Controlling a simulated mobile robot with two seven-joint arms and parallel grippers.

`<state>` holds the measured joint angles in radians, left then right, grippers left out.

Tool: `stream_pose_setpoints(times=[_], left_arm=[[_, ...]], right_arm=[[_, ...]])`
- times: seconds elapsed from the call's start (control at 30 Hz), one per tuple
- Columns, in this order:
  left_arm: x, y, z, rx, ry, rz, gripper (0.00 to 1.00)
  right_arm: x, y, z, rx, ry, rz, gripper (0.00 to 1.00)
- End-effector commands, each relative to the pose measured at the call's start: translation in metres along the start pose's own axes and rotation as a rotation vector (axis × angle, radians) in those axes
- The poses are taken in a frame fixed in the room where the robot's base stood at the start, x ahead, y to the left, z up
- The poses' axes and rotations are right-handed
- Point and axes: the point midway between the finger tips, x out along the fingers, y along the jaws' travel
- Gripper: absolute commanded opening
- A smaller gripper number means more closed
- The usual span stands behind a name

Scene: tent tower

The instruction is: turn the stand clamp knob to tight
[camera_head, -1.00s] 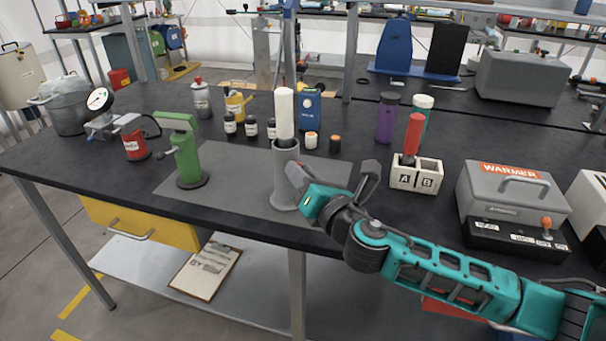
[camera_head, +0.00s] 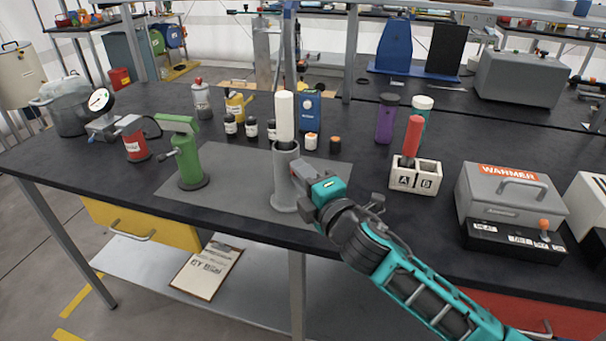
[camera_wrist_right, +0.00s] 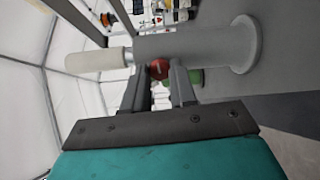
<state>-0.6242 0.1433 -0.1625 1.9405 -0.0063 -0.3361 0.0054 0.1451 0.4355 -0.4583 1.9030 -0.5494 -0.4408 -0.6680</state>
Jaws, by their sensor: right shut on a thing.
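The stand (camera_head: 286,190) is a grey upright tube on a round foot, with a white-capped rod (camera_head: 284,115) in its top. The stand lies sideways across the right wrist view (camera_wrist_right: 195,47). My right gripper (camera_head: 299,180) is at the right side of the tube. In the right wrist view its two fingers (camera_wrist_right: 162,78) are shut on a small red knob (camera_wrist_right: 158,69) by the tube wall. The fingers hide part of the knob, and I cannot read its setting. My left gripper is out of view.
A green stand (camera_head: 188,160) is left of the grey stand on the dark mat (camera_head: 235,190). Small bottles (camera_head: 251,127) and a blue box (camera_head: 308,107) are behind. A white A/B block (camera_head: 427,178) and a grey warmer (camera_head: 510,195) are to the right.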

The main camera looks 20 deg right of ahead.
Motion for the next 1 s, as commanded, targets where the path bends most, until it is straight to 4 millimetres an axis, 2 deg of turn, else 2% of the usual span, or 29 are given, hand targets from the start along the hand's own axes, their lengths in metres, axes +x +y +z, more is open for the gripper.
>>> stream_pose_setpoints(times=[0.5, 1.0], left_arm=[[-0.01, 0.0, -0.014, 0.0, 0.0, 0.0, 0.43], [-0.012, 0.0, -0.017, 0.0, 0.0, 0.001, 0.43]], right_arm=[[0.0, 0.001, 0.0, 0.494, 0.0, -0.001, 0.0], [0.0, 0.0, 0.0, 0.968, -0.001, 0.0, 0.0]])
